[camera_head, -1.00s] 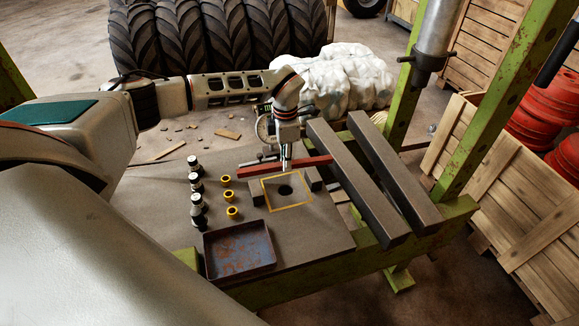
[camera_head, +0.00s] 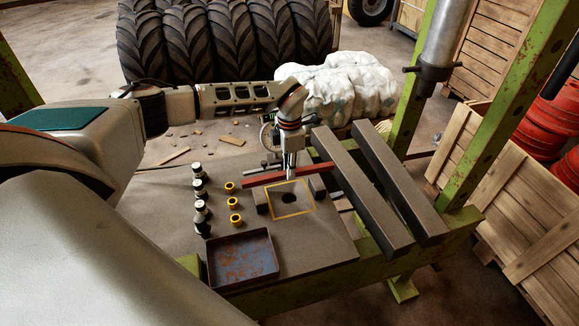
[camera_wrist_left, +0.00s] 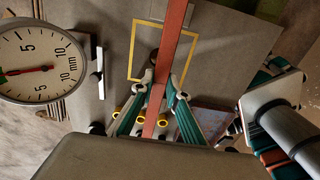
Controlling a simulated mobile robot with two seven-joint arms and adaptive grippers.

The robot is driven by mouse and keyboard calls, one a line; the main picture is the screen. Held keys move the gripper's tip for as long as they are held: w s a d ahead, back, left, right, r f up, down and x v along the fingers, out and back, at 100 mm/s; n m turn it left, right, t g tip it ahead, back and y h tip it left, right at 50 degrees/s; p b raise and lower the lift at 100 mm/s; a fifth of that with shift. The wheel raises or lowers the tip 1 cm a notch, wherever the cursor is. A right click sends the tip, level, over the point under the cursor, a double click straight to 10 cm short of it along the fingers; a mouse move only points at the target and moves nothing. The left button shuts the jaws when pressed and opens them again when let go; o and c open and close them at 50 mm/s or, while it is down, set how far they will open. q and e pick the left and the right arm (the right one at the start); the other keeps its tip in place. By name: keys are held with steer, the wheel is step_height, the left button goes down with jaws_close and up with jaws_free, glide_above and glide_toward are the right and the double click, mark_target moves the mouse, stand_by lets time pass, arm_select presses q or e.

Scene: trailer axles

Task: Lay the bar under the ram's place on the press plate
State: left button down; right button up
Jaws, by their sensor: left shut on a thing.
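The long red bar (camera_head: 262,181) is gripped near its middle by my left gripper (camera_head: 291,175). It lies crosswise over the far side of the yellow-outlined square on the press plate (camera_head: 306,201). In the left wrist view the bar (camera_wrist_left: 171,38) runs between both fingers (camera_wrist_left: 160,85), across the yellow outline and beside or partly over the dark hole (camera_wrist_left: 153,57). I cannot tell whether the bar touches the plate. The grey ram (camera_head: 436,60) hangs on the green frame at the upper right, away from the outline. My right gripper is not in view.
Two thick dark beams (camera_head: 357,190) lie just right of the outline. A rusty tray (camera_head: 242,258), yellow rings (camera_head: 235,204) and several black-and-white cylinders (camera_head: 200,188) stand left and in front. A dial gauge (camera_wrist_left: 40,62) is close beside the gripper.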

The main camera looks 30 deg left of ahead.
arm_select(q)
steer(key=shift+w+f, duration=0.1)
steer(key=shift+f, duration=0.4)
steer(key=shift+f+b, duration=0.9)
steer(key=shift+f, duration=0.75)
steer(key=shift+f+b, duration=0.35)
steer(key=shift+f, duration=0.1)
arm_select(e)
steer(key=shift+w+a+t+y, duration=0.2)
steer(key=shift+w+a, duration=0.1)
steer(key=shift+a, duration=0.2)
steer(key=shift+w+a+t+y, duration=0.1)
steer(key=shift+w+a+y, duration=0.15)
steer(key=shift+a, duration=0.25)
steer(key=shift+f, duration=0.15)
